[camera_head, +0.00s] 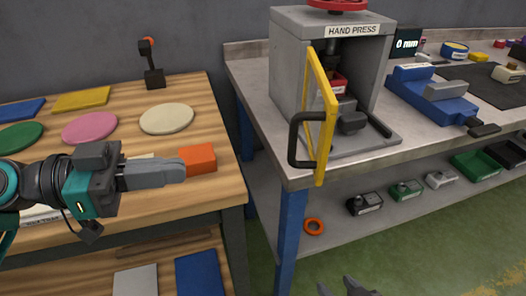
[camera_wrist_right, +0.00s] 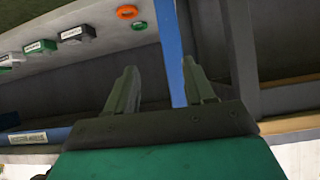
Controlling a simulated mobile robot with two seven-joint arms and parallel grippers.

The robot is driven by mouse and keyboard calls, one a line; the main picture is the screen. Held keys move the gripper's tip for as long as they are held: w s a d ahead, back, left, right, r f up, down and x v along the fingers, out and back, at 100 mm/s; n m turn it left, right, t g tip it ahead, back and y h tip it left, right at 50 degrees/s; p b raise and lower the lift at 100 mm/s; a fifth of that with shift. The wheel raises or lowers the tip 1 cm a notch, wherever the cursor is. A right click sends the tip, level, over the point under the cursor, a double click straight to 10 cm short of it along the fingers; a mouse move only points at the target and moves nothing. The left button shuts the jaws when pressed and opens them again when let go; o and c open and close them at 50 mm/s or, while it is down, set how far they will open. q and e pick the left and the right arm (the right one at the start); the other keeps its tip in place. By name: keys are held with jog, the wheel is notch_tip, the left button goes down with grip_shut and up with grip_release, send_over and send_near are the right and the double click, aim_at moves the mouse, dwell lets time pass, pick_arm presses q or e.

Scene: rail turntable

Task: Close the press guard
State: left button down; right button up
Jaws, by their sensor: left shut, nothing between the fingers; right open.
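The hand press (camera_head: 288,62) is a grey box-shaped frame on the metal bench. Its guard (camera_head: 323,95), a yellow frame with a clear panel, stands swung open at the front left of the press. A black handle (camera_head: 296,140) sticks out from the guard toward me. My left gripper (camera_head: 182,168) is shut and empty over the wooden table, with its tips close to an orange block. My right gripper (camera_head: 348,288) is at the bottom edge of the head view, below and in front of the bench. In the right wrist view it (camera_wrist_right: 165,85) is open and empty.
The orange block (camera_head: 198,159) sits at the wooden table's (camera_head: 212,110) right side. A blue vise (camera_head: 433,95) stands right of the press. The bench's blue leg (camera_head: 288,235) and lower shelf (camera_head: 340,230) are near my right gripper. The floor in front is clear.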

pick_arm(q)
jog(key=w+d+r+p, duration=0.1)
jog(key=d, duration=0.5)
jog(key=w+d+r+m+h+p, duration=0.1)
jog(key=d+p, duration=0.1)
jog(key=d, duration=0.5)
jog(key=shift+d+r+g+p, duration=0.15)
jog(key=shift+r+g+p, duration=0.15)
jog(key=shift+g, duration=0.1)
pick_arm(e)
jog(key=shift+s+d+r, duration=0.4)
jog(key=shift+d+r, duration=0.2)
pick_arm(q)
jog(key=shift+d, duration=0.1)
pick_arm(e)
jog(key=shift+w+a+r, duration=0.1)
jog(key=shift+w+r, duration=0.05)
